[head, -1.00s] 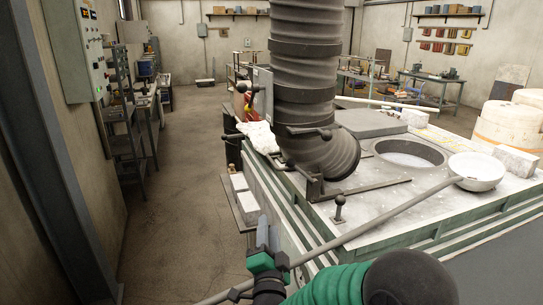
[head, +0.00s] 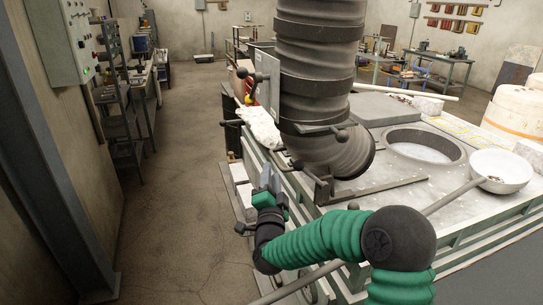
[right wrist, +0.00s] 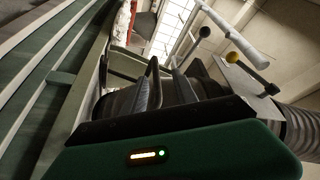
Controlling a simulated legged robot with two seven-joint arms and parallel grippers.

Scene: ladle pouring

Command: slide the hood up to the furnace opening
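The hood is the ribbed dark grey elbow (head: 340,155) at the foot of a thick hose, standing on a rail on the furnace top, left of the furnace opening (head: 425,153). The round opening is uncovered, apart from the hood. A black handle with a ball end (head: 341,136) sticks out of the hood's front. My right gripper (head: 265,178) is beside the furnace's left edge, lower left of the hood and apart from it. In the right wrist view its two fingers (right wrist: 168,88) stand apart with nothing between them. My left gripper is out of view.
A ladle (head: 500,168) rests its bowl on the furnace top right of the opening; its long handle runs to the lower left, behind my right arm. A white cloth (head: 260,128) lies at the furnace's left corner. The floor left of the furnace is clear.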

